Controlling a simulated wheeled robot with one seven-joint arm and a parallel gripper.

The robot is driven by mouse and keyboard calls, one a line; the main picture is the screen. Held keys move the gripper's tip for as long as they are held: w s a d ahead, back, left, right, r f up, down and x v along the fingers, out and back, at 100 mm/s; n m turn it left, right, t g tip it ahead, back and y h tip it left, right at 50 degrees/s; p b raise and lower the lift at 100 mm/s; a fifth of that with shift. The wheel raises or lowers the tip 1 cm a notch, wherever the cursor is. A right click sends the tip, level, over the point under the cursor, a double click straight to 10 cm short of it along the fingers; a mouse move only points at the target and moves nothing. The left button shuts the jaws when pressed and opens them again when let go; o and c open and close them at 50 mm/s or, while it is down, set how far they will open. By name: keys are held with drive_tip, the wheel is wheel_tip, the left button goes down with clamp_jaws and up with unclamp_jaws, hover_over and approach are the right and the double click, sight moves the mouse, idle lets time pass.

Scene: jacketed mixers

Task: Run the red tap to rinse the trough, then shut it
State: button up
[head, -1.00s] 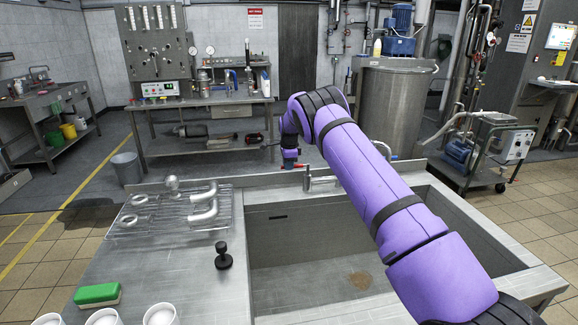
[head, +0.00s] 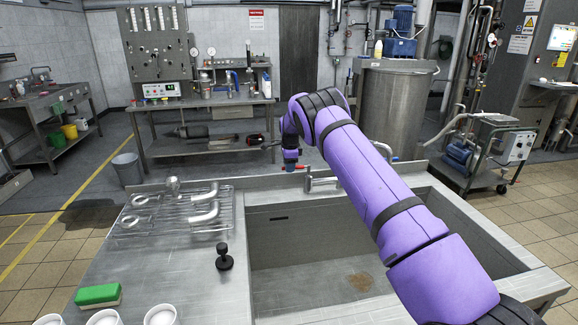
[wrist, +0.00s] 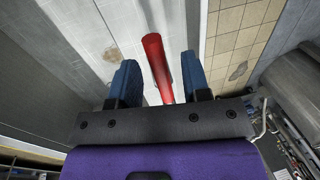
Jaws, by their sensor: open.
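The steel trough (head: 300,238) is in front of me, with a brown stain (head: 362,281) on its floor. The tap (head: 320,183) stands at its back edge, partly behind my purple arm. No water shows in the head view. My gripper (head: 291,169) is beside the tap, at its red lever (head: 307,164). In the wrist view the red lever (wrist: 157,68) lies lengthwise between the two blue fingertips of my gripper (wrist: 160,80). The fingers are apart, with a gap showing on both sides of the lever.
Left of the trough are a wire rack (head: 172,212) with pipe fittings, a black knobbed stopper (head: 224,257), a green sponge (head: 98,295) and several white cups (head: 160,314). A workbench (head: 205,103) stands behind.

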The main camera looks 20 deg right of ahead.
wheel_tip(320, 180, up, 10)
drive_tip(key=s, duration=0.2)
drive_tip(key=shift+a+r, duration=0.2)
drive_tip(key=shift+a, duration=0.05)
idle(0.3)
drive_tip(key=s+a+r+n+t+y, duration=0.15)
drive_tip(key=s+r+n, duration=0.35)
drive_tip(key=s+r, duration=0.85)
drive_tip(key=s+a+r+n, duration=0.3)
drive_tip(key=s+r+n, duration=0.1)
drive_tip(key=s+r, duration=0.9)
drive_tip(key=s+a+f+n, duration=0.1)
drive_tip(key=s+n, duration=0.3)
drive_tip(key=s, duration=0.8)
drive_tip(key=s+a+f+n+t, duration=0.1)
drive_tip(key=s+a+f+n, duration=0.1)
drive_tip(key=s, duration=1)
drive_tip(key=s+a+f+n+h, duration=0.1)
drive_tip(key=s+n, duration=0.4)
drive_tip(key=s, duration=0.7)
drive_tip(key=shift+s+a+f+n, duration=0.25)
drive_tip(key=shift+a+f+n, duration=0.05)
drive_tip(key=shift+a, duration=0.4)
drive_tip(key=shift+t, duration=0.25)
